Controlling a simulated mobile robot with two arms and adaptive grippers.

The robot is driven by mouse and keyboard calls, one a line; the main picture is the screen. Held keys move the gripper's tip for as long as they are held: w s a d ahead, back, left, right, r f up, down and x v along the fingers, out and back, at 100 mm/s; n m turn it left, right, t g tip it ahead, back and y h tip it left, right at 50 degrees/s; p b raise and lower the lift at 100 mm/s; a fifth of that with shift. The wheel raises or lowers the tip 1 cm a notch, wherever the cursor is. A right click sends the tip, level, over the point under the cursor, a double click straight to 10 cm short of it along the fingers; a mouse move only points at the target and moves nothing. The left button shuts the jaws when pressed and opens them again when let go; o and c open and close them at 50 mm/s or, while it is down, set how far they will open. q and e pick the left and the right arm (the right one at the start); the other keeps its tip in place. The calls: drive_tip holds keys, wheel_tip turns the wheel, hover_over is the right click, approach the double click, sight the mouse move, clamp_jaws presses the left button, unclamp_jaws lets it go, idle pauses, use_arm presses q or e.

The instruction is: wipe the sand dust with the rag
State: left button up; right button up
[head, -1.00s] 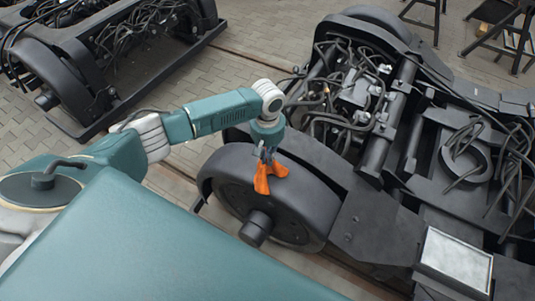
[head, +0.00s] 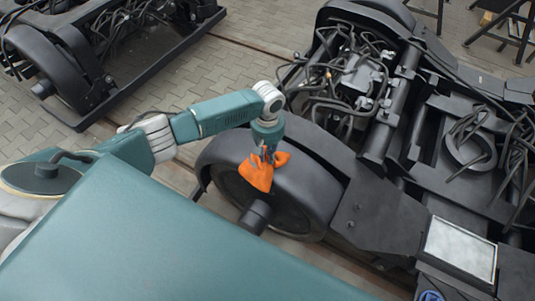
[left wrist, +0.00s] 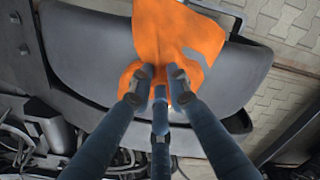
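An orange rag (head: 257,174) hangs from my left gripper (head: 265,157) in front of the dark wheel (head: 310,185) of the near bogie. In the left wrist view the three fingers of my left gripper (left wrist: 158,92) close on the rag's edge, and the rag (left wrist: 178,38) spreads out beyond them over the dark curved wheel cover. Whether the rag touches the bogie, I cannot tell. I cannot make out sand dust for certain; a pale grey framed panel (head: 460,247) lies on the bogie at the right. My right gripper is not in view.
The near bogie has cables (head: 345,75), pipes and a protruding axle end (head: 255,216). Another bogie (head: 75,60) stands at the upper left. Dark trestles (head: 505,30) stand at the upper right. Paved floor (head: 235,65) lies free between the bogies.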

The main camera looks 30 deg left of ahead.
sight(267, 166)
use_arm(q)
drive_tip(key=o, duration=0.8)
drive_tip(key=shift+o, duration=0.8)
drive_tip(key=shift+f, duration=0.1)
drive_tip(key=shift+f+b, duration=0.75)
drive_tip(key=shift+f, duration=0.7)
drive_tip(key=shift+s+f, duration=0.1)
drive_tip(key=shift+s, duration=0.1)
clamp_jaws()
